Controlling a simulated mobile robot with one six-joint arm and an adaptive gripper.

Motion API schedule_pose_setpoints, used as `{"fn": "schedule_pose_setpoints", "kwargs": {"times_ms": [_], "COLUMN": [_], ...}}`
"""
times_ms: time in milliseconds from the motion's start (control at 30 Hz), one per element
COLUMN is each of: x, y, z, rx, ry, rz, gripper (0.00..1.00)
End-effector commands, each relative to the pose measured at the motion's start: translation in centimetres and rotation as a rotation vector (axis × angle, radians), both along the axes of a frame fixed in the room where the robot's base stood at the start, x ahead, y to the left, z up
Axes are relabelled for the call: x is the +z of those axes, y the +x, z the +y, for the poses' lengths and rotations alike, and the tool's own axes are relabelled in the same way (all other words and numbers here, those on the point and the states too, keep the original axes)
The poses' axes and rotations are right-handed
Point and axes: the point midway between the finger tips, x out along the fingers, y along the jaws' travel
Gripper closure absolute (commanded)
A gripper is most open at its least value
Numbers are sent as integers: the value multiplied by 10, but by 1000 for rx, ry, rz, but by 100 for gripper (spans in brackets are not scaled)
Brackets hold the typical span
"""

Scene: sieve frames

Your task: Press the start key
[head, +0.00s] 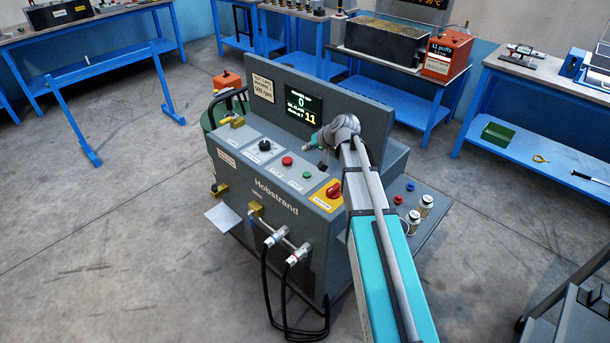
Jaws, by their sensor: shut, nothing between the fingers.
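The grey Hobstrand machine (285,225) stands in the middle of the head view. Its sloped panel carries a green key (307,175) with a small label below it; the label is too small to read surely, but it looks like the start key. A red key (287,161) is to its left. My gripper (322,169) is small and dark here, shut and empty, pointing down just right of the green key. It appears apart from the key, but its height above the panel is hard to tell. The display (303,107) shows 0 and 11.
A black knob (264,145) and a yellow-and-red switch (333,191) flank the keys. My arm covers the panel's right end. Jars (426,205) stand on the right shelf. Hoses (268,275) hang in front.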

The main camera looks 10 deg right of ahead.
Motion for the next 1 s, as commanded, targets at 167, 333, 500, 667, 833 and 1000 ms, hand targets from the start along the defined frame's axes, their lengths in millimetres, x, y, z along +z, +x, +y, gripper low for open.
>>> {"fn": "schedule_pose_setpoints", "kwargs": {"times_ms": [167,333,500,667,833,1000], "x": [-9,-21,-36,-50,-64,-76], "y": [0,0,0,0,0,0], "z": [0,1,1,1,1,2], "rx": [1,1,1,1,2,2], "ry": [0,-1,-1,-1,-1,0], "rz": [1,0,0,0,1,1], "gripper": [100,100,100,100,100,100]}}
